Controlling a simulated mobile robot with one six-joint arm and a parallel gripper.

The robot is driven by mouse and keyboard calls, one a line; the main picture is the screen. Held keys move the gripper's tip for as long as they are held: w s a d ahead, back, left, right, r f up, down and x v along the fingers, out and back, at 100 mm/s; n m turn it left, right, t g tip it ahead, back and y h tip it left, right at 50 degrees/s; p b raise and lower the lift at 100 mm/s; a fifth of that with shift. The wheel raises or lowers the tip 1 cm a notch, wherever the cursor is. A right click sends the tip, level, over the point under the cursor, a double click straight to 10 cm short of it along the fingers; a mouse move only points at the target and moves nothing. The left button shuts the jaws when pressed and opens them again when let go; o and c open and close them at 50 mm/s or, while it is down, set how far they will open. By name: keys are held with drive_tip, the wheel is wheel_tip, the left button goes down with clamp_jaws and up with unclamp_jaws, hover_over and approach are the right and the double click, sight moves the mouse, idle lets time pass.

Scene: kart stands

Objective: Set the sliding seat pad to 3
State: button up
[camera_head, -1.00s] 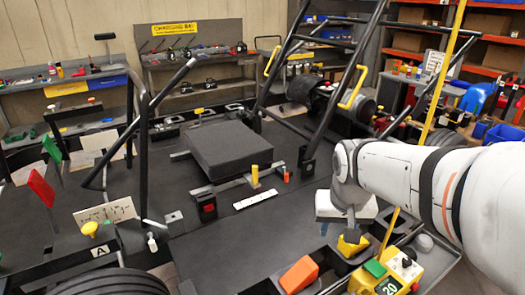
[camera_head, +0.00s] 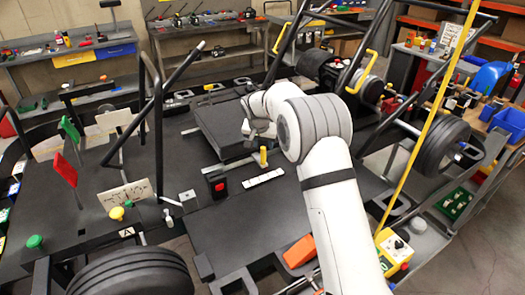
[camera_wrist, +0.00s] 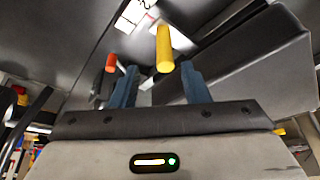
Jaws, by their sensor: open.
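The dark seat pad (camera_head: 215,130) lies on its rail in the middle of the kart stand. A yellow upright peg (camera_head: 263,157) stands at its near side, beside a white marked strip (camera_head: 263,179); the strip's marks are too small to read. My gripper (camera_head: 250,131) is over the pad's right part, just behind the peg in the picture. In the wrist view my gripper (camera_wrist: 158,68) is open, with two blue fingers. The yellow peg (camera_wrist: 164,50) appears between and beyond the fingertips, apparently not held. The seat pad (camera_wrist: 240,65) fills the right side there.
A red button on a black block (camera_head: 218,187) is left of the strip. Black frame bars (camera_head: 150,110) rise at left. An orange block (camera_head: 299,251) lies at the front.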

sight(264, 154)
drive_tip(key=shift+w+a+f, duration=0.25)
drive_tip(key=shift+w+f, duration=0.1)
drive_tip(key=shift+f, duration=0.25)
drive_tip(key=p+x, duration=0.2)
drive_tip(key=x, duration=0.5)
clamp_jaws()
